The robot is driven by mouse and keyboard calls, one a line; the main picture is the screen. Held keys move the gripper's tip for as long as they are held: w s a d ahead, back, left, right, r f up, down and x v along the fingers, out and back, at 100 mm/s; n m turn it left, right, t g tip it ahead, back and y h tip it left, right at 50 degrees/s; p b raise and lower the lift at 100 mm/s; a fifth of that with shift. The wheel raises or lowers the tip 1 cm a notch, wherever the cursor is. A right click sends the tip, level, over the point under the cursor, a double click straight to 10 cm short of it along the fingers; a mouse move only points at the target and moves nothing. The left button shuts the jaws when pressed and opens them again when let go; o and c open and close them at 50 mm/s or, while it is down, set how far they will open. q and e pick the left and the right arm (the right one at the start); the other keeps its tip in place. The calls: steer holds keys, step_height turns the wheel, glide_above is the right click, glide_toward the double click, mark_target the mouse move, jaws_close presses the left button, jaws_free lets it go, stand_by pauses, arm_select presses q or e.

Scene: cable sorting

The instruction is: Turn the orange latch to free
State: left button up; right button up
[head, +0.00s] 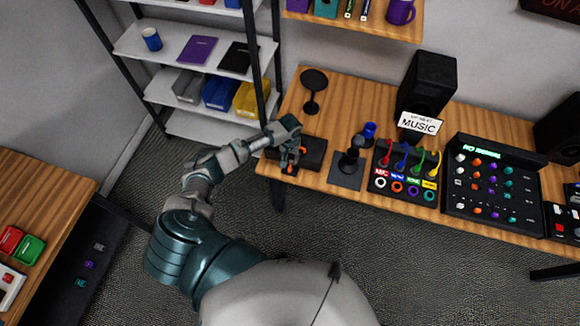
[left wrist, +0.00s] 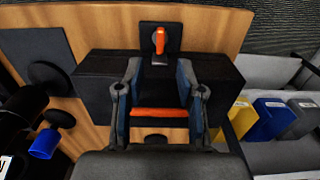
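The orange latch (left wrist: 160,45) stands on a small black plate at the table edge, its long side running up and down in the left wrist view. In the head view it shows as a small orange spot (head: 290,169) below my left gripper (head: 290,154). A black box (left wrist: 222,80) lies beside the plate. My left gripper (left wrist: 159,85) is open over the middle of the box, its fingers apart and short of the latch. An orange bar (left wrist: 160,112) shows between the fingers; I cannot tell whether they touch it. My right gripper is not in view.
A black stand (head: 350,165), a cable panel (head: 405,188) with coloured plugs and a mixer (head: 490,190) are right of the box. A round black stand (head: 313,88) is behind it. Shelves (head: 195,45) with bins rise at the back left. Floor is clear in front.

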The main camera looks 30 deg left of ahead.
mark_target(290, 168)
arm_select(q)
step_height(290, 168, down, 8)
steer(key=shift+a+f+b, duration=0.1)
steer(key=shift+f+b, duration=0.15)
steer(key=shift+b, duration=0.25)
jaws_close()
